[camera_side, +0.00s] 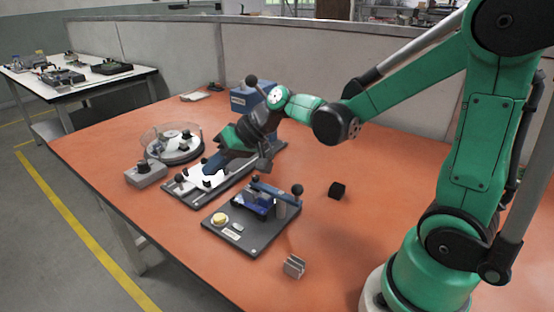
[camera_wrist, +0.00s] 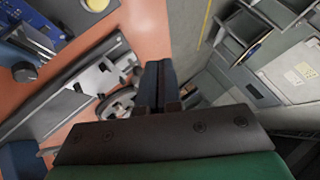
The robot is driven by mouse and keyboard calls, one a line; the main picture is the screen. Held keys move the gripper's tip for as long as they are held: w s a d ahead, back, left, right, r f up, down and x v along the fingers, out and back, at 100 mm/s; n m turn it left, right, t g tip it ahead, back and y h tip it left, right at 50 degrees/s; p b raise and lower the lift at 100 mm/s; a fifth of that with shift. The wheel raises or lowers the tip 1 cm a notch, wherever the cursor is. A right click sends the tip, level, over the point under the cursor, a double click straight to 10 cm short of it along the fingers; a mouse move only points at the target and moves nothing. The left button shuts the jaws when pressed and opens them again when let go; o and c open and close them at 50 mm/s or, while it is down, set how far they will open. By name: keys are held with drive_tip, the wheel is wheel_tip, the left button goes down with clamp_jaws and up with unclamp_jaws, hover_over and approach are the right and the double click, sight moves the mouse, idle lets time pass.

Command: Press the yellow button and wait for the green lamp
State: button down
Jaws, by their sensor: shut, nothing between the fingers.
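The yellow button (camera_side: 219,218) is a round cap on a dark base plate (camera_side: 252,238) at the front of the orange table. In the wrist view it shows at the top left edge (camera_wrist: 97,4). My gripper (camera_side: 208,170) is up and behind the button, over the long fixture with the light strip, apart from the button. In the wrist view its dark fingers (camera_wrist: 157,82) are together and empty. I cannot make out a green lamp or any green light in either view.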

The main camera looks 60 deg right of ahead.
sight(223, 217)
drive_tip(key=shift+f, duration=4.4)
drive_tip(key=shift+f, duration=0.1)
drive_tip(key=shift+f, duration=0.3)
drive_tip(key=shift+r, duration=0.1)
drive_tip(key=shift+r, duration=0.3)
drive_tip(key=shift+r, duration=0.1)
